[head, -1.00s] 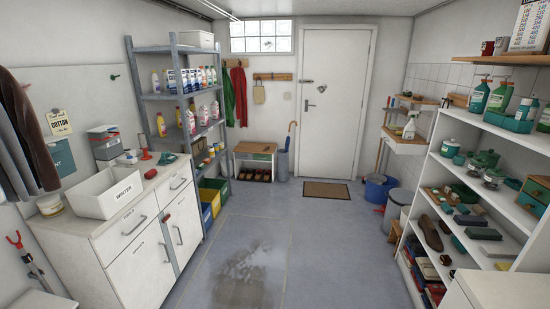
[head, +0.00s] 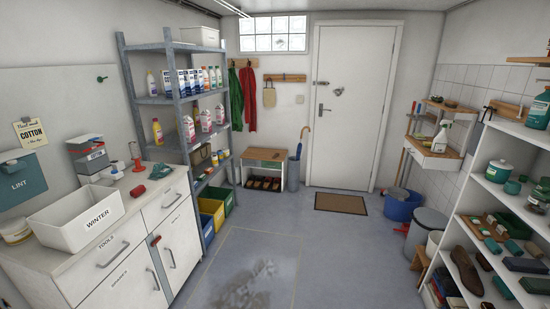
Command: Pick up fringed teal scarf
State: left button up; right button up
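I cannot make out a fringed teal scarf for certain. A small teal item (head: 161,170) lies on the white cabinet top at the left, too small to tell what it is. A green garment (head: 235,100) and a red garment (head: 249,98) hang from the hooks on the back wall; I see no fringe on them. Neither of my grippers is in view.
The white cabinet (head: 128,262) carries a white bin marked WINTER (head: 75,222). A grey metal shelf (head: 172,100) stands behind it. A white shelf unit (head: 505,205) stands at the right. The floor (head: 330,250) between is clear up to the doormat (head: 341,204).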

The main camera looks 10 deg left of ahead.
aim_at(160, 170)
jog(key=i+u, duration=0.3)
jog(key=i, duration=0.5)
jog(key=i+l+u, duration=0.15)
jog(key=i+u, duration=0.15)
jog(key=i, duration=0.5)
jog(key=i+u, duration=0.3)
jog(key=i, duration=0.15)
jog(key=i+l+u, duration=0.15)
jog(key=i+u, duration=0.2)
jog(key=i+l+u, duration=0.3)
jog(key=i, duration=0.2)
jog(key=i+l+u, duration=0.3)
jog(key=i+l, duration=0.05)
